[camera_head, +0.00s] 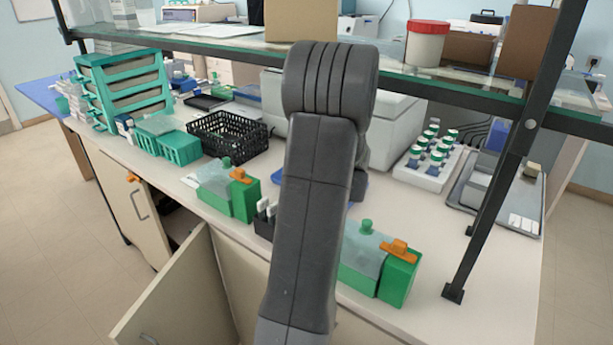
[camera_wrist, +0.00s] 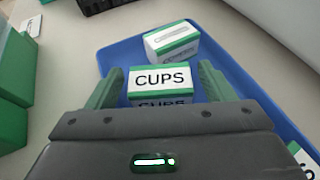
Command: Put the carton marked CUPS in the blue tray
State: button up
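The CUPS carton (camera_wrist: 160,78), white with green edges and black lettering, shows in the wrist view between the two fingers of my gripper (camera_wrist: 161,70). Narrow gaps show between the fingers and its sides, so my gripper looks open around it. The carton's lower part is hidden by my gripper. It appears to be within the blue tray (camera_wrist: 115,58); whether it rests on the tray floor is hard to tell. In the head view my arm hides the gripper, the carton and most of the tray.
Another white-and-green carton (camera_wrist: 172,41) lies in the tray just beyond. A further carton (camera_wrist: 305,158) shows at the lower right edge. Green boxes (camera_wrist: 12,75) stand left of the tray. In the head view are a black basket (camera_head: 228,135), a vial rack (camera_head: 428,165) and a shelf overhead.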

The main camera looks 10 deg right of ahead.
jog(key=shift+r, duration=0.25)
jog(key=v, duration=1.2)
dwell(1.0)
